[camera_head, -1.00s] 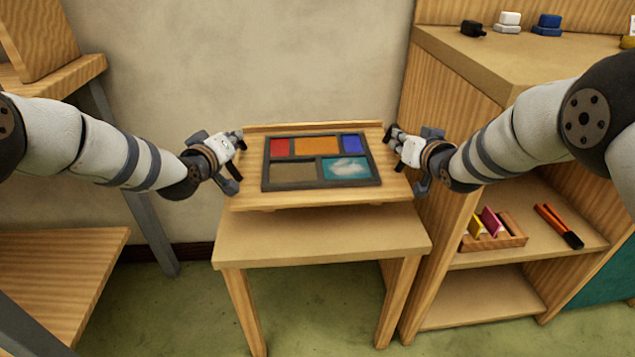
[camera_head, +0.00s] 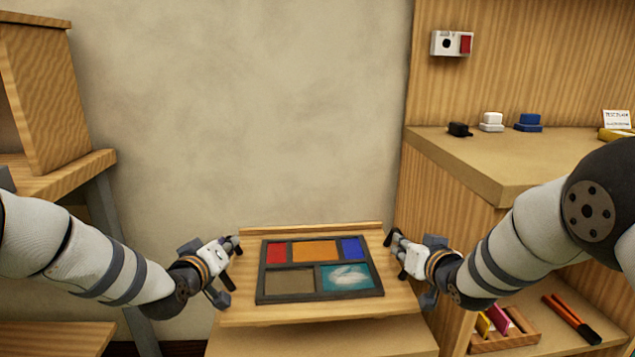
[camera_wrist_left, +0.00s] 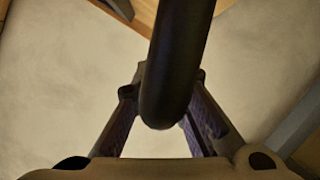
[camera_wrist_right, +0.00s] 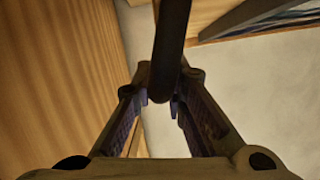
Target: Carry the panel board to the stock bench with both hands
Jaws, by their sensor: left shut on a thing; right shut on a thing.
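Each is shut on a dark bar, seen between the fingers in the left wrist view (camera_wrist_left: 178,70) and the right wrist view (camera_wrist_right: 170,60). The board looks level over a small wooden table (camera_head: 330,340); I cannot tell whether it touches it. No bench is marked as the stock bench.
At the right stands a wooden cabinet (camera_head: 490,165) with small black, white and blue items on top and a rack (camera_head: 510,335) and orange-handled tool (camera_head: 572,318) on its shelf. At the left is a wooden bench (camera_head: 75,175). Bare wall (camera_head: 260,120) lies behind.

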